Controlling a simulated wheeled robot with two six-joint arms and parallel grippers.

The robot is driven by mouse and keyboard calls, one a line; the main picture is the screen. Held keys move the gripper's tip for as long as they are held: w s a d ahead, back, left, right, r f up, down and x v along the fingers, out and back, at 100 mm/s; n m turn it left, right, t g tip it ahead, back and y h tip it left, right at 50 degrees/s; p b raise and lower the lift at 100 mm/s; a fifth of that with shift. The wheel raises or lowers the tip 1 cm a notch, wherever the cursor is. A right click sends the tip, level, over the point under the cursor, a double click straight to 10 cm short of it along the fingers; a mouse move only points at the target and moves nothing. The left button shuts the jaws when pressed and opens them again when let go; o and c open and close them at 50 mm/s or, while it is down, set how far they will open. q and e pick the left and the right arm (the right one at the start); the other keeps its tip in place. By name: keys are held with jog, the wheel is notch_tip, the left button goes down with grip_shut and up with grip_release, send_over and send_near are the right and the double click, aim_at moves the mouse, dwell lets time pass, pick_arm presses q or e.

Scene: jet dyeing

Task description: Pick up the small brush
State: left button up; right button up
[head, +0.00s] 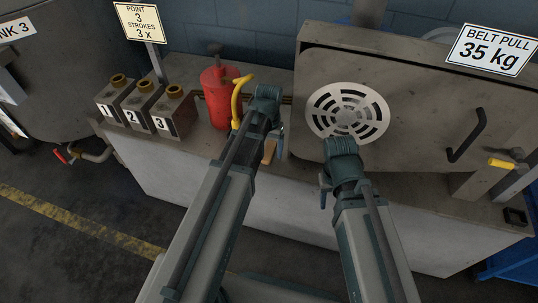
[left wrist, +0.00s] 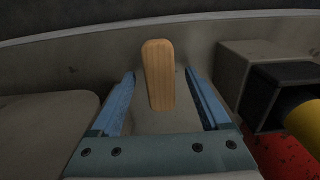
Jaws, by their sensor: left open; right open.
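The small brush shows as a light wooden handle (left wrist: 158,75) in the left wrist view; its bristles are not visible. A bit of the wood also shows in the head view (head: 269,151), below my left gripper (head: 276,139). In the left wrist view my left gripper (left wrist: 160,74) is open, with one blue finger on each side of the handle and a gap on both sides. My right gripper (head: 323,189) is open and empty, in front of the grey machine's edge, away from the brush.
A red canister (head: 216,100) and a yellow curved handle (head: 237,103) stand close left of my left gripper. Numbered blocks (head: 148,110) are further left. A grey machine panel (head: 420,110) with a round vent (head: 347,112) stands to the right.

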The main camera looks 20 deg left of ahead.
pick_arm(q)
grip_shut()
jog(key=shift+r, duration=0.15)
pick_arm(e)
jog(key=shift+r, duration=0.1)
